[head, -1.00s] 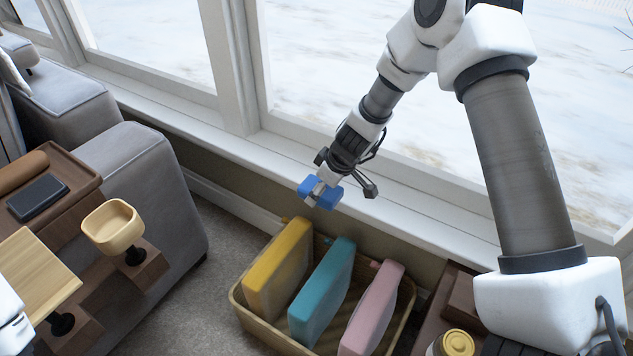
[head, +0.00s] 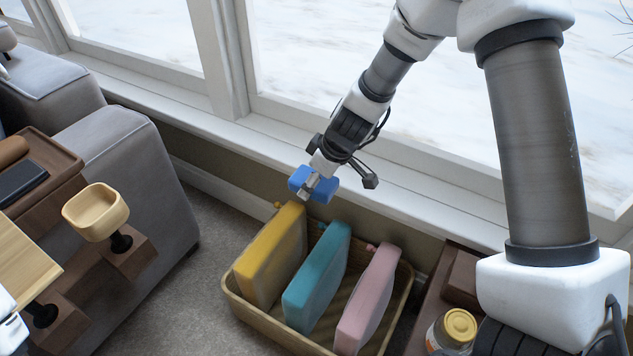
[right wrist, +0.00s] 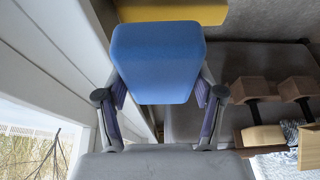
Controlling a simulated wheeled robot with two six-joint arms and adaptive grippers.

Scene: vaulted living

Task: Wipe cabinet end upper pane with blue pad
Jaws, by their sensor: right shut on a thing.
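The blue pad (head: 321,187) is held in my right gripper (head: 312,182), whose arm comes in from the right in the head view. The pad is in the air beside the window wall, above the back of a basket. In the right wrist view the pad (right wrist: 157,62) fills the upper middle, between the two fingers of the gripper (right wrist: 160,95). I cannot make out a cabinet end pane in either view. My left gripper is not in view; only a white piece of my arm shows at the lower left edge of the head view.
The basket (head: 250,318) holds upright yellow (head: 273,255), teal (head: 318,275) and pink (head: 368,300) pieces. A yellow-lidded jar (head: 459,328) stands at lower right. A grey sofa (head: 125,180) and wooden bowl (head: 95,212) are left. The window sill (head: 420,205) runs behind; carpet (head: 205,250) lies bare.

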